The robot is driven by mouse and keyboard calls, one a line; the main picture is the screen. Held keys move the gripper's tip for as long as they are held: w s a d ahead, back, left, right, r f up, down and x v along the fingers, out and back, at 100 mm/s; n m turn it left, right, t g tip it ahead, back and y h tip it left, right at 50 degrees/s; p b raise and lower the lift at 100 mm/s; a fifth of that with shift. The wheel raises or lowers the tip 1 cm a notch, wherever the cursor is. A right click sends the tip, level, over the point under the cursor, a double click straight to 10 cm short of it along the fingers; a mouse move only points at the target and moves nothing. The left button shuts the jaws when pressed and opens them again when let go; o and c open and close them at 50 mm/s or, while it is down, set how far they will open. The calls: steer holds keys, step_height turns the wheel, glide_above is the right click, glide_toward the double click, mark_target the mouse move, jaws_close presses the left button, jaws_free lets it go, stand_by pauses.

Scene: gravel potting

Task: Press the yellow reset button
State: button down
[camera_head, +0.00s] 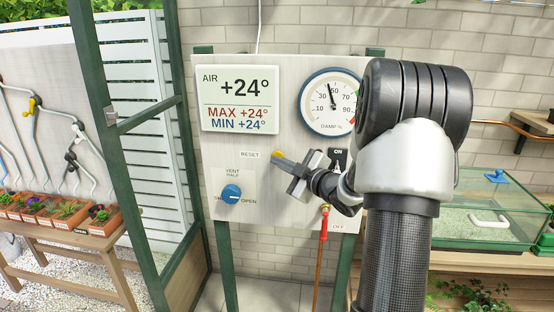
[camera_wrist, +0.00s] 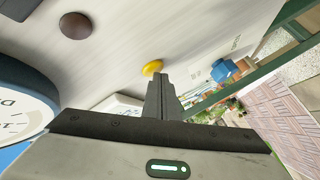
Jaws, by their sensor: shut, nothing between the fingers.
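The yellow reset button (camera_head: 277,154) is on the pale panel, just right of the RESET label and below the AIR display (camera_head: 238,99). The display reads +24°, MAX +24°, MIN +24°. My gripper (camera_head: 279,160) is shut and empty, its tips at the button and partly covering it. In the wrist view the yellow button (camera_wrist: 152,68) shows just beyond the tips of my gripper (camera_wrist: 158,77). The tips look to be at or very near its edge; I cannot tell whether they touch or whether the button is pressed in.
A blue vent knob (camera_head: 231,194) sits lower left on the panel, and a round damp gauge (camera_head: 331,102) upper right. A black ON switch (camera_head: 338,157) is partly behind my arm. A red-handled lever (camera_head: 324,210) hangs below. A glass case (camera_head: 490,215) stands at right.

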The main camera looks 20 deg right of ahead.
steer(key=shift+s, duration=0.1)
steer(key=shift+s+a+b, duration=0.4)
steer(key=shift+s+a, duration=0.15)
steer(key=shift+s, duration=0.2)
steer(key=shift+s+a+b, duration=0.35)
steer(key=shift+s+a, duration=0.4)
steer(key=shift+s, duration=0.3)
steer(key=shift+s+a+b, duration=0.35)
steer(key=shift+s+a, duration=0.35)
steer(key=shift+s, duration=0.35)
